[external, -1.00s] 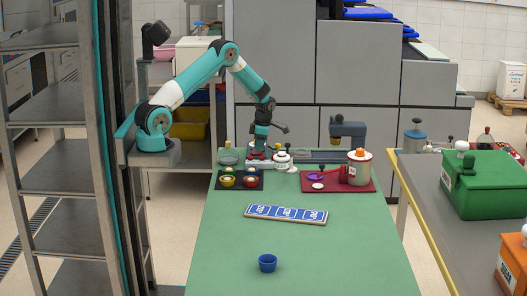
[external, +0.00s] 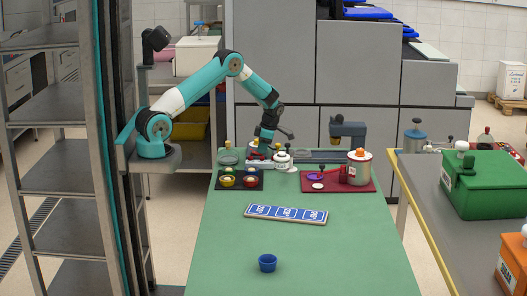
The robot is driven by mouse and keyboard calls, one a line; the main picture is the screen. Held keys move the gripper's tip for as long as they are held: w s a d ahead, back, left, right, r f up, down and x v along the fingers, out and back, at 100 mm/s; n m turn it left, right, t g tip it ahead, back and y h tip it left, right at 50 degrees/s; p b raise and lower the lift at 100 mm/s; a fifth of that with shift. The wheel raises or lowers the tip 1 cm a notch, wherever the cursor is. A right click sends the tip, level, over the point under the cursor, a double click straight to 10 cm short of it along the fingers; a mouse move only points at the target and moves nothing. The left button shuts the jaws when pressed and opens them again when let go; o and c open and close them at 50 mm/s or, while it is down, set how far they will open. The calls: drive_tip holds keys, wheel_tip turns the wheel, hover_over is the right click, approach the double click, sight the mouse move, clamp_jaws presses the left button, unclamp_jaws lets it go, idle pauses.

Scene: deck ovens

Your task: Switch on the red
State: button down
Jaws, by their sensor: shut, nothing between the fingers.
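A small red thing (external: 255,156) sits at the far left of the green table, and I cannot tell its exact shape or any switch on it. My gripper (external: 259,149) points down right above it, tilted, with its fingertips close to or touching it. The fingers look shut with nothing held. The wrist and fingers partly hide the red thing.
A white pot (external: 282,162) stands just right of my gripper. A red mat (external: 341,187) carries a large canister (external: 359,168) and a purple item (external: 315,177).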

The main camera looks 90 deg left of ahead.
drive_tip(key=shift+s, duration=0.9)
drive_tip(key=shift+r, duration=0.25)
drive_tip(key=p+v, duration=0.2)
drive_tip(key=v, duration=0.1)
drive_tip(key=p+v, duration=0.1)
drive_tip(key=v, duration=0.1)
drive_tip(key=shift+s, duration=0.3)
drive_tip(key=w+r+b, duration=0.2)
drive_tip(key=w+r, duration=0.2)
drive_tip(key=r, duration=0.3)
drive_tip(key=s+d+r+m+y, duration=0.1)
drive_tip(key=s+d+r+m, duration=0.2)
drive_tip(key=d+r+m, duration=0.45)
drive_tip(key=s+d+r+m+t+y, duration=0.1)
drive_tip(key=s+d+r+m, duration=0.1)
drive_tip(key=s+d+m, duration=0.3)
drive_tip(key=s+d+r+m+t+y, duration=0.2)
drive_tip(key=s+d+m, duration=0.4)
drive_tip(key=s+m, duration=0.8)
drive_tip(key=shift+s+m, duration=0.3)
drive_tip(key=shift+m, duration=0.95)
drive_tip(key=shift+r, duration=0.1)
